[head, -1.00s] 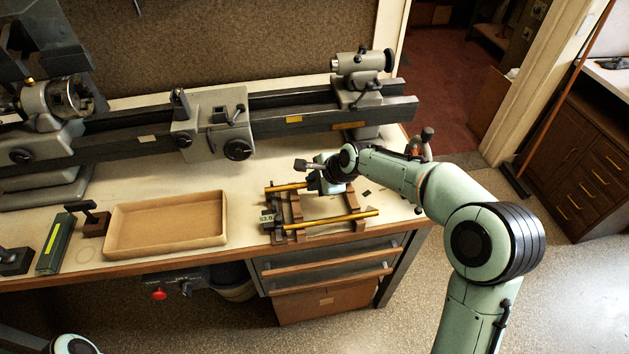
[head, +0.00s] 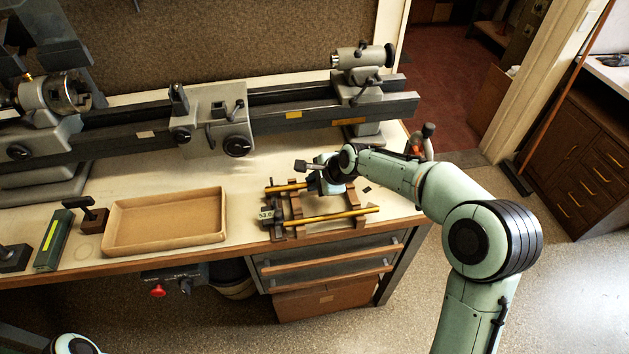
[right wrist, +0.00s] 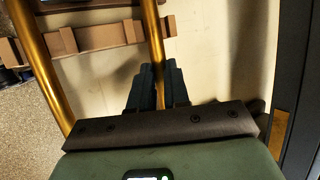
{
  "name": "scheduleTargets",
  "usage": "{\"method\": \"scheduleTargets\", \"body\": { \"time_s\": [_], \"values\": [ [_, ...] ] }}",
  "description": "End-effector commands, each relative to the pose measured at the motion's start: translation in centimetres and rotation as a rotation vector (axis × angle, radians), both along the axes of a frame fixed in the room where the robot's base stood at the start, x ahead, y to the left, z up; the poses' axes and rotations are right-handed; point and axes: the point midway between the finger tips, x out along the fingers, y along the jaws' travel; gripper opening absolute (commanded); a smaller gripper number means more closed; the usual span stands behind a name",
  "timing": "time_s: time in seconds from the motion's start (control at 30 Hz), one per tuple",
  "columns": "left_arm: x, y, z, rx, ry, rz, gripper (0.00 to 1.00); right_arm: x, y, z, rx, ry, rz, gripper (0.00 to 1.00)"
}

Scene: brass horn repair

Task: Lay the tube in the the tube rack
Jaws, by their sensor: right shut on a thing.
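The wooden tube rack (head: 296,208) stands on the bench near its front edge; its slats also show in the right wrist view (right wrist: 100,36). One brass tube (head: 340,215) lies across the front of the rack. A second brass tube (head: 285,187) lies along the rack's rear side. My right gripper (head: 326,188) is shut on this rear tube, seen between the dark fingers in the right wrist view (right wrist: 160,82). The tube crosses the rack's slat there; I cannot tell whether it rests in the notch or just above. My left gripper is out of view.
A small display (head: 266,214) sits at the rack's left end. An empty tan tray (head: 165,246) lies to the left. A lathe (head: 290,105) runs along the back of the bench. Clear bench top lies between tray and rack.

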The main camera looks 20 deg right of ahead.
Motion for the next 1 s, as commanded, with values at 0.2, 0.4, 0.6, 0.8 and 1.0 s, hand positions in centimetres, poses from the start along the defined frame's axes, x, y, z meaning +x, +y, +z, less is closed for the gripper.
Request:
{"method": "scheduleTargets", "body": {
  "time_s": [0.2,0.4,0.6,0.8,1.0],
  "values": [
    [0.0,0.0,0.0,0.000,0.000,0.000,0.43,0.0,0.0,0.1,0.000,-0.001,0.000,0.42],
    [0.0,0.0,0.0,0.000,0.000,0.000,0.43,0.0,0.0,0.1,0.000,-0.001,0.000,0.46],
    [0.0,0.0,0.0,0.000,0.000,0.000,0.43,-0.3,-0.2,0.6,-0.001,-0.003,-0.001,0.46],
    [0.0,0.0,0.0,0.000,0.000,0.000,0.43,-2.1,-1.0,3.4,-0.001,-0.005,-0.002,0.46],
    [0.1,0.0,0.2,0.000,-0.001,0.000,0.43,-4.5,-2.0,7.2,-0.002,-0.007,-0.002,0.46]
  ]
}}
